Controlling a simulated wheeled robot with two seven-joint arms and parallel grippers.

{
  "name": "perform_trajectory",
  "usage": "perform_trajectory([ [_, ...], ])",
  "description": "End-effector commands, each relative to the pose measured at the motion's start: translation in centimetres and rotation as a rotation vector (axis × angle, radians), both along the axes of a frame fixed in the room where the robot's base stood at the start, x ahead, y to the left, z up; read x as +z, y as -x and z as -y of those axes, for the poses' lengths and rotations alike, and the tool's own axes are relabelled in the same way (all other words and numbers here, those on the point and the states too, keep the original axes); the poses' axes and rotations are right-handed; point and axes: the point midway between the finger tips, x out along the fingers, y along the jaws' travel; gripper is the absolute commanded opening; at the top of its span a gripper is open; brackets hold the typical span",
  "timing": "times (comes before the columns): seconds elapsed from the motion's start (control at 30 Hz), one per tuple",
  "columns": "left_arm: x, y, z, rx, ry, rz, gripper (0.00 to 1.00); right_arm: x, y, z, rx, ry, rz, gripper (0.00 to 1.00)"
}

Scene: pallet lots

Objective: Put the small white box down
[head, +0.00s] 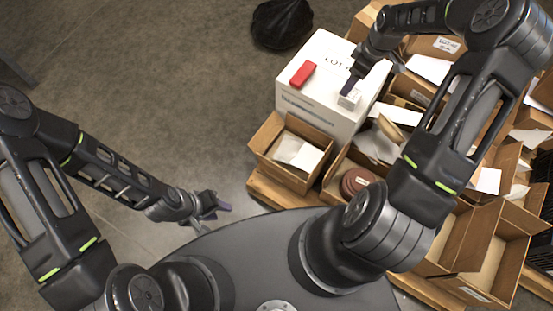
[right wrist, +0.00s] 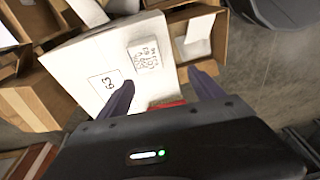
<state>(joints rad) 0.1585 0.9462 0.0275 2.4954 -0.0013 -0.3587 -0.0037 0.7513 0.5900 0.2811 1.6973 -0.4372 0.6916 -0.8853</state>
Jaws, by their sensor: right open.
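The small white box (head: 349,97) sits on top of the large white carton (head: 320,75), near its right edge. In the right wrist view the small white box (right wrist: 146,54), with dark print on its face, lies beyond the fingertips and apart from them. My right gripper (right wrist: 163,86) is open, with its two purple fingers spread and nothing between them. In the head view my right gripper (head: 354,82) is right at the small box. My left gripper (head: 214,205) is over the floor at lower left, away from the boxes; its jaw gap is unclear.
A red block (head: 303,74) lies on the carton's left part. An open cardboard box (head: 292,152) stands in front of the carton. Several open boxes with papers crowd the right side. A black bag (head: 282,24) lies on the floor behind. The floor at left is clear.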

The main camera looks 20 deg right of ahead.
Motion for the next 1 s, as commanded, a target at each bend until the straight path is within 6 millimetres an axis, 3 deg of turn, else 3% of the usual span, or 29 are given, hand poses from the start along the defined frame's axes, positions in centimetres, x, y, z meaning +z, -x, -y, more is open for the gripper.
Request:
perform_trajectory([
  [0.13,0.0,0.0,0.0,0.000,0.000,0.000,0.36,-4.1,0.5,-9.1,-0.072,-0.115,-0.008,0.76],
  [0.23,0.0,0.0,0.0,0.000,0.000,0.000,0.36,-7.2,2.8,-17.2,-0.180,-0.215,-0.040,0.76],
  [0.3,0.0,0.0,0.0,0.000,0.000,0.000,0.36,-9.2,5.7,-22.9,-0.277,-0.275,-0.082,0.76],
  [0.4,0.0,0.0,0.0,0.000,0.000,0.000,0.36,-11.4,11.4,-29.3,-0.440,-0.323,-0.159,0.76],
  [0.43,0.0,0.0,0.0,0.000,0.000,0.000,0.36,-11.8,13.2,-30.6,-0.488,-0.328,-0.181,0.76],
  [0.5,0.0,0.0,0.0,0.000,0.000,0.000,0.36,-12.5,17.2,-32.6,-0.592,-0.323,-0.223,0.76],
  [0.63,0.0,0.0,0.0,0.000,0.000,0.000,0.36,-13.0,21.6,-33.7,-0.718,-0.299,-0.256,0.76],
  [0.73,0.0,0.0,0.0,0.000,0.000,0.000,0.36,-13.1,22.5,-33.8,-0.750,-0.293,-0.260,0.76],
  [1.0,0.0,0.0,0.0,0.000,0.000,0.000,0.36,-13.1,22.3,-33.7,-0.751,-0.295,-0.259,0.76],
])
